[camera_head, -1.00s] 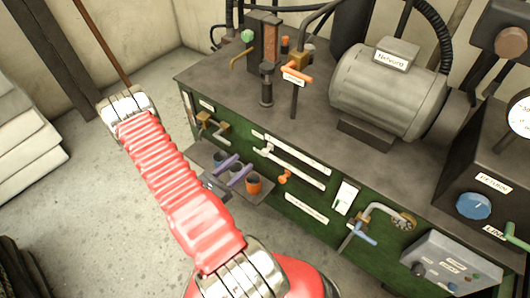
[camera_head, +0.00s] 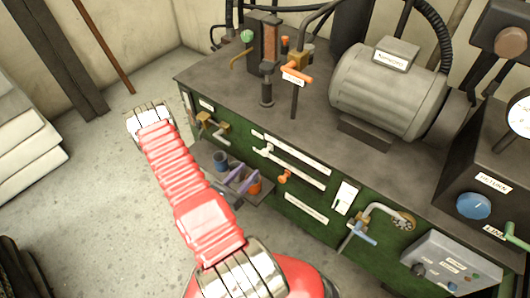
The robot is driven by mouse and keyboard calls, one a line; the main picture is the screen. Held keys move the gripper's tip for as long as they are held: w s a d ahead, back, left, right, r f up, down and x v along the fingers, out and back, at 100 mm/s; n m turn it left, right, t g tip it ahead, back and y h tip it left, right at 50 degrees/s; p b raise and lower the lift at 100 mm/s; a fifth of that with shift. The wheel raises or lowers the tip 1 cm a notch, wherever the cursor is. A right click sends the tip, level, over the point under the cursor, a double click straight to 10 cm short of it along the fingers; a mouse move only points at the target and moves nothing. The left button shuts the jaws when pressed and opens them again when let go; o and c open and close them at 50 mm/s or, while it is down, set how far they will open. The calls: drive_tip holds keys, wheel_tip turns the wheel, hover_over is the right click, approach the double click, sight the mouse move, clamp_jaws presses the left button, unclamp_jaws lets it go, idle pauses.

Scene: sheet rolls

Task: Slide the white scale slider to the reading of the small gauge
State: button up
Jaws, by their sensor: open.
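The white slider (camera_head: 263,151) sits at the left end of a long pale scale strip (camera_head: 298,170) on the green front panel. My gripper (camera_head: 247,175) shows as two purple fingers, apart and empty, left of and below the slider in the picture. It is apart from the slider as far as I can tell; the depth between them is unclear. A round white gauge (camera_head: 521,115) shows at the right edge, cut off by the frame. Its reading is too small to tell, and I cannot tell whether it is the small gauge.
A small shelf with a blue cup (camera_head: 221,161) and an orange cup (camera_head: 254,188) lies behind my gripper in the view. An orange knob (camera_head: 285,177) sits below the strip. A bent pipe with a blue handle (camera_head: 362,234) sticks out farther right. Open floor lies left.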

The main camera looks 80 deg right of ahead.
sight(263, 154)
drive_tip(key=shift+x, duration=6.35)
drive_tip(key=shift+c, duration=0.3)
clamp_jaws()
